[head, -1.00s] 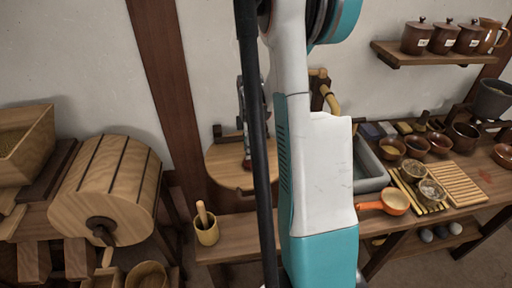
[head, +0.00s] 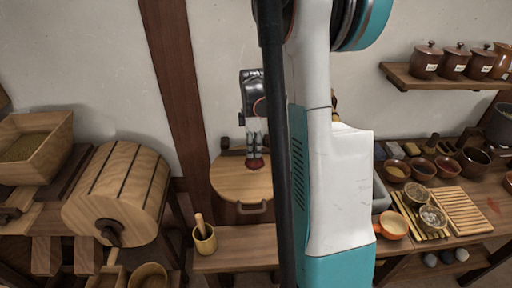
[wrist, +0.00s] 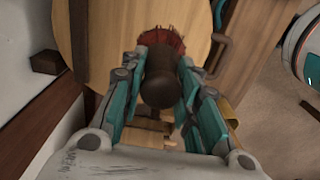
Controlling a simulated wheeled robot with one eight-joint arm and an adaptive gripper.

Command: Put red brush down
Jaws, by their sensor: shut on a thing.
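My gripper (head: 254,150) is shut on the red brush (head: 256,163), its fingers pointing down. In the wrist view, the fingers (wrist: 160,85) stand on both sides of the brush's dark brown handle, with the red bristles (wrist: 167,40) beyond it. The brush is over the far part of a round wooden top (head: 235,183), which also shows in the wrist view (wrist: 120,30). I cannot tell whether the bristles touch that top. My arm hides part of its right side.
A wooden cup with a pestle (head: 204,238) stands on the low bench (head: 240,245) in front. A wooden drum (head: 118,195) stands at left. A workbench (head: 455,240) with bowls and a slatted tray (head: 456,210) is at right. The round top's near part is clear.

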